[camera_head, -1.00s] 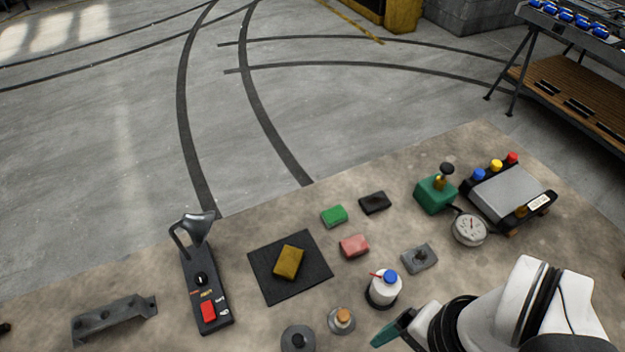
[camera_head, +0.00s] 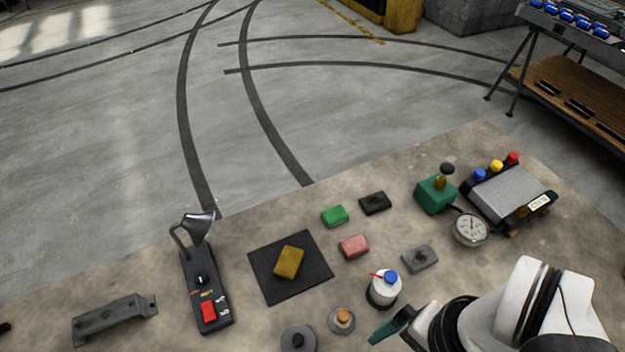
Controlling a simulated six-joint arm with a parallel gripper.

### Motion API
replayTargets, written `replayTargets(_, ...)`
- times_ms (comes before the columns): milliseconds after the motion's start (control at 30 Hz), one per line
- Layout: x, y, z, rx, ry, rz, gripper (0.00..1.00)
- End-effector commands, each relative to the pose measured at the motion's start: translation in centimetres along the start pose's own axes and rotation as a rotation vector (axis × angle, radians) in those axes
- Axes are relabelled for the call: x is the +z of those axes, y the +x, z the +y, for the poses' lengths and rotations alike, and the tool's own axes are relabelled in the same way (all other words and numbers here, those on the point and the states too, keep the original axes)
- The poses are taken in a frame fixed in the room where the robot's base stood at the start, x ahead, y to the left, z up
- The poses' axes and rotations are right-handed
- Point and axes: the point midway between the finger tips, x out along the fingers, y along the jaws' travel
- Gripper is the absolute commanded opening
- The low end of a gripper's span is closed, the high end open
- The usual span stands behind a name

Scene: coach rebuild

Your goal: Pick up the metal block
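A brass-coloured block (camera_head: 289,262) lies on a square black mat (camera_head: 262,284) near the middle of the table. A small grey block with a dark knob or hole on top (camera_head: 427,263) lies further right; it also looks metallic, and I cannot tell which of the two is the metal block. My gripper (camera_head: 389,327) is low in the picture, to the right of and nearer than the brass-coloured block, and apart from both blocks. Only a dark green fingertip part shows; the rest is hidden by my white arm, so its opening is not visible.
A white bottle with a blue cap (camera_head: 383,291) stands just beyond my gripper. Green (camera_head: 334,216), pink (camera_head: 354,246) and black (camera_head: 375,203) blocks lie behind. A lamp-topped switch box (camera_head: 206,290) stands left of the mat. A gauge (camera_head: 470,230) is at right.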

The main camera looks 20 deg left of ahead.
Motion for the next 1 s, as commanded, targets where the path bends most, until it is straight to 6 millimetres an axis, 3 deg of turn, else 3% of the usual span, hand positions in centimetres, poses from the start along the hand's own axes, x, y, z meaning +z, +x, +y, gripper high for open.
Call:
replayTargets(267,0.0,0.2,0.1,0.031,-0.046,-0.011,0.97)
replayTargets(367,-0.3,1.4,0.9,0.203,-0.301,-0.057,0.97)
replayTargets(467,-2.1,3.0,0.9,0.501,-0.78,-0.104,0.97)
replayTargets(567,-4.5,4.8,-2.1,0.834,-1.353,-0.107,0.97)
replayTargets(633,-4.9,6.7,-6.4,1.083,-1.787,-0.08,0.97)
replayTargets(733,-2.2,10.4,-13.4,1.428,-2.358,-0.001,0.97)
replayTargets(800,1.2,13.2,-16.8,1.634,-2.664,0.07,0.97)
replayTargets(833,2.6,14.2,-17.8,-1.591,2.578,-0.093,0.97)
replayTargets(900,5.5,16.2,-19.3,-1.489,2.378,-0.13,0.97)
replayTargets(1000,7.4,17.7,-20.1,-1.424,2.242,-0.151,0.97)
